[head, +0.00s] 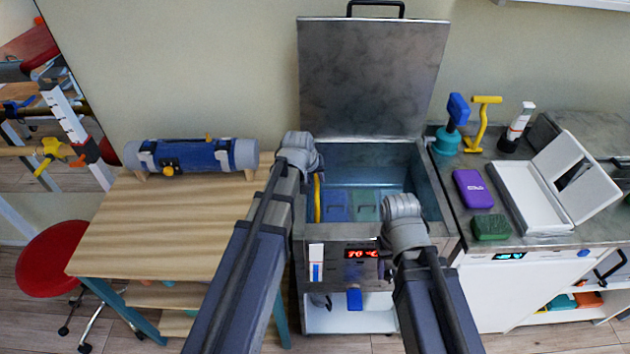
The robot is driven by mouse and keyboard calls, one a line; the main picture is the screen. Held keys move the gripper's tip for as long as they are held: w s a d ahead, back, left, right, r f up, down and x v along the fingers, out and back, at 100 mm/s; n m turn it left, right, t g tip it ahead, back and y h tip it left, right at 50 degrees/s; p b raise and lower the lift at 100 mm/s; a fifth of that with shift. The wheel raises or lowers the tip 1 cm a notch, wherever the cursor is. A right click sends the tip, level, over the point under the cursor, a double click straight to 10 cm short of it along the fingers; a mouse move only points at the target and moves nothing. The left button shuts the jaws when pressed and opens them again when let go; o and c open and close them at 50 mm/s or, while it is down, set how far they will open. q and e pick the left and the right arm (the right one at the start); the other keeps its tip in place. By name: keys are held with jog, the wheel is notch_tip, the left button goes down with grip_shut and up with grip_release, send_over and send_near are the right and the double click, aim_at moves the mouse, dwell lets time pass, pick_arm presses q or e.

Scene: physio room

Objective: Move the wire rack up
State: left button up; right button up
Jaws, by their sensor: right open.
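An open steel tank (430,195) holds water, with a blue pack (336,206) and a green pack (366,206) low inside. The wire rack itself I cannot make out clearly. A yellow upright bar (317,198) stands inside the tank's left wall; I cannot tell whether it belongs to the rack. My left gripper (300,150) is over the tank's back left corner, its fingers hidden by its own wrist. My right gripper (402,206) is open over the front right part of the tank. Both arms hide parts of the rim and the inside.
The tank's lid (372,80) stands raised behind it. A wooden table (170,225) with a blue roll (195,155) is at left. At right, a counter (465,225) holds a purple box (472,188), a green pack (490,227) and an open white case (530,200).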

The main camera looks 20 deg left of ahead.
pick_arm(q)
grip_shut()
dwell(1.3)
